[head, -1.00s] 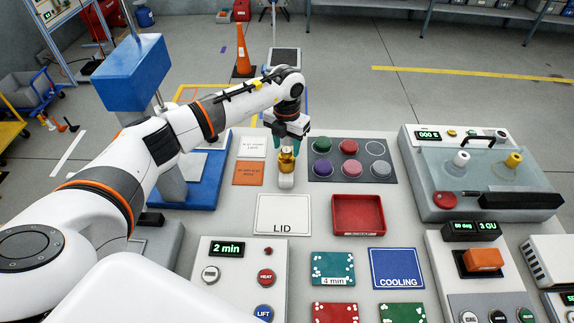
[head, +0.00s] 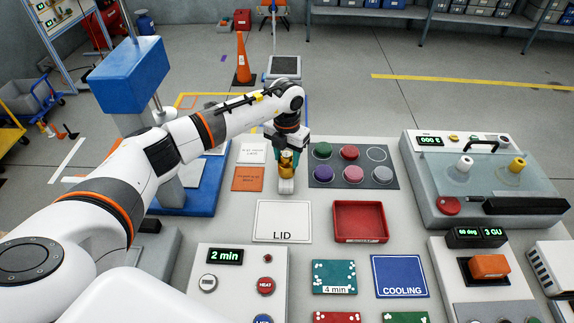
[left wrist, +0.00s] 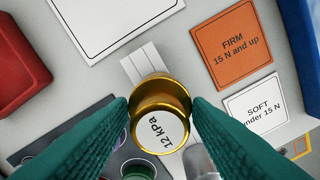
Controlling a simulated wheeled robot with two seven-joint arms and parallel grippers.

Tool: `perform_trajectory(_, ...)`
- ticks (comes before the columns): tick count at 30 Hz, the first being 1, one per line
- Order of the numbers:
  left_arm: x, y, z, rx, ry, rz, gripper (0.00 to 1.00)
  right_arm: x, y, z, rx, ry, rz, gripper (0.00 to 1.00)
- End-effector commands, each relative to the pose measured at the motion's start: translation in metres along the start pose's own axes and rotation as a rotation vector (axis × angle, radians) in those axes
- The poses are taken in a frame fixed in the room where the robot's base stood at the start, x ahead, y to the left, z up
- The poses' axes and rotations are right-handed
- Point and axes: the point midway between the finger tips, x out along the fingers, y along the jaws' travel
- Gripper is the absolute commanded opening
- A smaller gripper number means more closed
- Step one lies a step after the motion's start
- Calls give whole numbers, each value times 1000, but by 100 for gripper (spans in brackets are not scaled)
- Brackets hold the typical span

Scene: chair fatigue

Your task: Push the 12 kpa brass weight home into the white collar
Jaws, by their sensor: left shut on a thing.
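The brass weight (head: 286,166), labelled 12 kPa on its white top, is between the teal fingers of my left gripper (head: 287,159). In the left wrist view, the two fingers press on opposite sides of the weight (left wrist: 160,102). A small white part (head: 286,186), apparently the collar, shows just below and in front of the weight in the head view. In the left wrist view, a white piece with thin lines (left wrist: 143,60) lies beside the weight. The weight hides what is under it, so I cannot tell how deep it sits. My right gripper is not in view.
A grey mat with coloured discs (head: 398,182) lies right of the weight, with a red tray (head: 361,238) and LID card (head: 262,222) in front. The orange FIRM card (head: 248,179) and white SOFT card (head: 252,150) lie left. A blue-based press (head: 192,200) stands further left.

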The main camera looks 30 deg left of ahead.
Motion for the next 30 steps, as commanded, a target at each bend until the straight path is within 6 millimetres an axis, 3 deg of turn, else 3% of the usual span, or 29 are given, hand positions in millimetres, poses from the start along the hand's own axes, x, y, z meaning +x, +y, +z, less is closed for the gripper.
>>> perform_trajectory(30, -35, 0, -1, 0, 4, 1, 25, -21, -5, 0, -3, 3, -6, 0)
